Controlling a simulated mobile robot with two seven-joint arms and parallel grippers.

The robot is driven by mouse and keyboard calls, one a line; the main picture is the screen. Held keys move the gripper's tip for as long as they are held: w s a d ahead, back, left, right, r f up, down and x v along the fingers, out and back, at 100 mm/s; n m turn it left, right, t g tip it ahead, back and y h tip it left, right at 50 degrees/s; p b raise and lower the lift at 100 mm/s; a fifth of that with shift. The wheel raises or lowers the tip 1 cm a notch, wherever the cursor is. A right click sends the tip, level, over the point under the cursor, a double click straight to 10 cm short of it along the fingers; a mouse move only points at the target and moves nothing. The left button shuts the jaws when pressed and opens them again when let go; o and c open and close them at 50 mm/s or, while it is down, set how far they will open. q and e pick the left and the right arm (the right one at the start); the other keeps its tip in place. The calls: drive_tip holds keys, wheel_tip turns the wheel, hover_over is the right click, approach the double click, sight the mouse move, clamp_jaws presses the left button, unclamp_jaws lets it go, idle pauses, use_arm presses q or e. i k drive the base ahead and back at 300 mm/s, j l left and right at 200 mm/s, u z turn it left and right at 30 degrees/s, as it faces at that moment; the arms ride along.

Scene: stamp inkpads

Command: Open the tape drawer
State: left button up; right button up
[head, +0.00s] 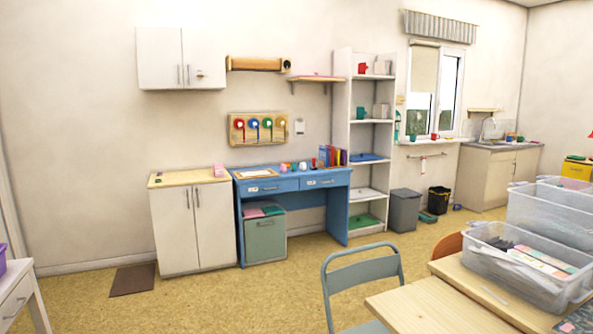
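A blue desk (338,221) stands against the far wall, well away from me. It has two drawers side by side under its top, a left drawer (275,187) and a right drawer (333,182). Both look shut, and each has a bar handle and a small white label. The labels are too small to read, so I cannot tell which is the tape drawer. A white side table at the lower left edge also has a drawer (14,299) with a handle; it looks shut. Neither of my grippers is in view.
A grey-green chair (363,281) and a wooden table (440,308) with clear plastic bins (530,287) stand at the lower right. A white cabinet (195,229) adjoins the desk's left side. A grey-green box cabinet (265,240) sits under the desk. The floor (215,300) before them is open.

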sight(289, 184)
drive_tip(key=i+j+u, duration=0.3)
drive_tip(key=i, duration=0.15)
drive_tip(key=i+u, duration=0.35)
drive_tip(key=i+j+u, duration=0.2)
drive_tip(key=i, duration=1.05)
drive_tip(key=i+z, duration=0.15)
drive_tip(key=i, duration=1.05)
drive_tip(key=i+z, duration=0.3)
drive_tip(key=i, duration=0.2)
drive_tip(key=i+z, duration=0.35)
drive_tip(key=i, duration=0.2)
drive_tip(key=i+l+z, duration=0.1)
drive_tip(key=i+z, duration=0.3)
drive_tip(key=i+j+z, duration=0.1)
drive_tip(key=i+z, duration=0.3)
drive_tip(key=i+l, duration=0.25)
drive_tip(key=i, duration=0.25)
drive_tip(key=i+l+z, duration=0.15)
drive_tip(key=i, duration=0.35)
drive_tip(key=l, duration=0.1)
